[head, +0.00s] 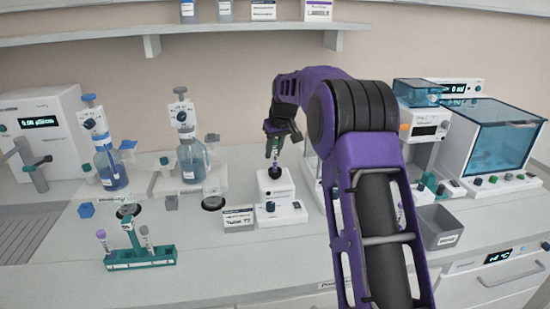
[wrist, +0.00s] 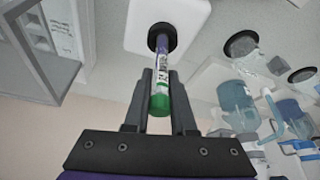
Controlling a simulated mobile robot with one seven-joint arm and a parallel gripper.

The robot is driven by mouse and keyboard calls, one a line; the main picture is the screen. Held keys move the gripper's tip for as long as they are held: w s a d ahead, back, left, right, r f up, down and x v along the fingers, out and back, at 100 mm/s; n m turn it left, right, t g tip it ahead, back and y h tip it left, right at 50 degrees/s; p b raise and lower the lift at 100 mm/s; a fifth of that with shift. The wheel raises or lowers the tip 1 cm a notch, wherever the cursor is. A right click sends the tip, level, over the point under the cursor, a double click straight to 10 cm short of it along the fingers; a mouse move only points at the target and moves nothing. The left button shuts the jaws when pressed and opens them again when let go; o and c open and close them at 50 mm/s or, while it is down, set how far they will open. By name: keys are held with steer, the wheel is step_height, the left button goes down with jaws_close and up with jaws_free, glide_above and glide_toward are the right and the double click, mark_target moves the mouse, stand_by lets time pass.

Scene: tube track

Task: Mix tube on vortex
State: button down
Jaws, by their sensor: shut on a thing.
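The vortex mixer is a small white block (head: 276,186) with a black cup (head: 275,172) on top, at the middle of the bench in the head view. In the wrist view its white top (wrist: 193,14) and black cup (wrist: 155,34) are straight ahead. My gripper (head: 275,146) is above it, pointing down, shut on a tube (wrist: 161,88) with a green cap, a printed label and a purple lower part. The tube's lower end meets the black cup; I cannot tell how deep it sits.
A green tube rack (head: 140,258) with tubes stands at the front left. A white device with a dark knob (head: 281,213) and a labelled grey box (head: 238,219) are close in front of the mixer. Bottles on stands (head: 110,166) are at left. A grey bin (head: 438,230) is at right.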

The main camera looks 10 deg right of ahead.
step_height(320, 180, up, 7)
steer(key=shift+f+p, duration=0.2)
steer(key=shift+p, duration=0.2)
stand_by(0.8)
